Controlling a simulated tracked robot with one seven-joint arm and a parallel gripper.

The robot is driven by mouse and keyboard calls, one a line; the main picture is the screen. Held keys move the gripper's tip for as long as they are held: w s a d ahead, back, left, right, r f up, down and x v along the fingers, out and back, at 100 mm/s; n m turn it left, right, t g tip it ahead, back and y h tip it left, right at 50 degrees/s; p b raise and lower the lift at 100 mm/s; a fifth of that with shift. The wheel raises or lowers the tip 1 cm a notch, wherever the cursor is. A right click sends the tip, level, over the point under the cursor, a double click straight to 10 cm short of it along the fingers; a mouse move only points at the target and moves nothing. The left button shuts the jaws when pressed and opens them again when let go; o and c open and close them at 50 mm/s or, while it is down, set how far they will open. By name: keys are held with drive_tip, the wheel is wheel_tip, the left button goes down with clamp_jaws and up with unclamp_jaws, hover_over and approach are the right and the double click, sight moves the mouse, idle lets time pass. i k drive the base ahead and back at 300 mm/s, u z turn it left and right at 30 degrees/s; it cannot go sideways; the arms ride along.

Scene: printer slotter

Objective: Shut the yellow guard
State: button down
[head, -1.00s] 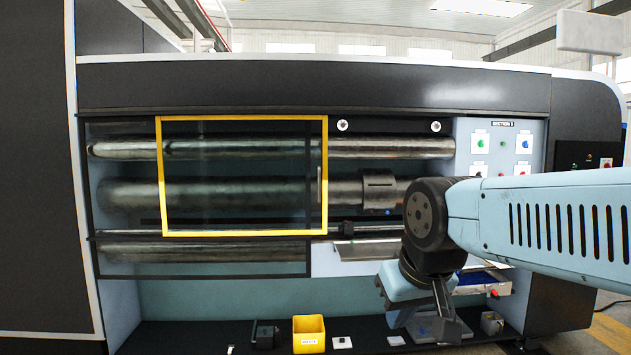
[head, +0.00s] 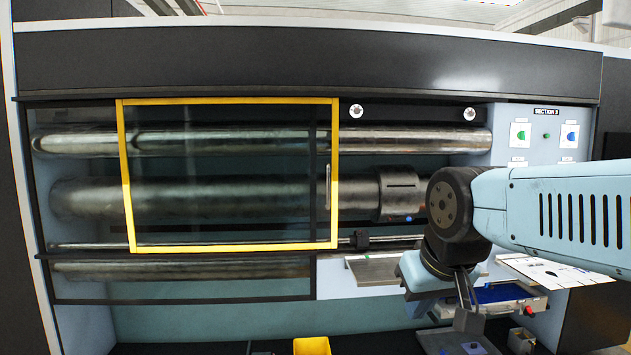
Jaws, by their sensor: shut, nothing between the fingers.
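The yellow guard (head: 334,130) is a clear panel in a yellow frame on the machine front in the head view. It covers the left and middle part of the rollers. A vertical handle (head: 327,186) sits near its right edge. The opening to the right of the guard is uncovered and shows a roller with a dark collar (head: 397,187). My gripper (head: 466,316) points down at the lower right, well right of and below the guard, not touching it. Its fingers are together and hold nothing that I can see.
A control panel (head: 545,150) with green and blue buttons is at the right. A blue tray (head: 500,293) and a white sheet (head: 553,270) lie near my arm. A metal shelf (head: 375,270) juts out below the rollers. A yellow bin (head: 312,346) stands at the bottom.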

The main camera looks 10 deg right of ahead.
sight(120, 104)
drive_tip(key=u, duration=0.25)
drive_tip(key=i, duration=1.2)
drive_tip(key=u, duration=0.3)
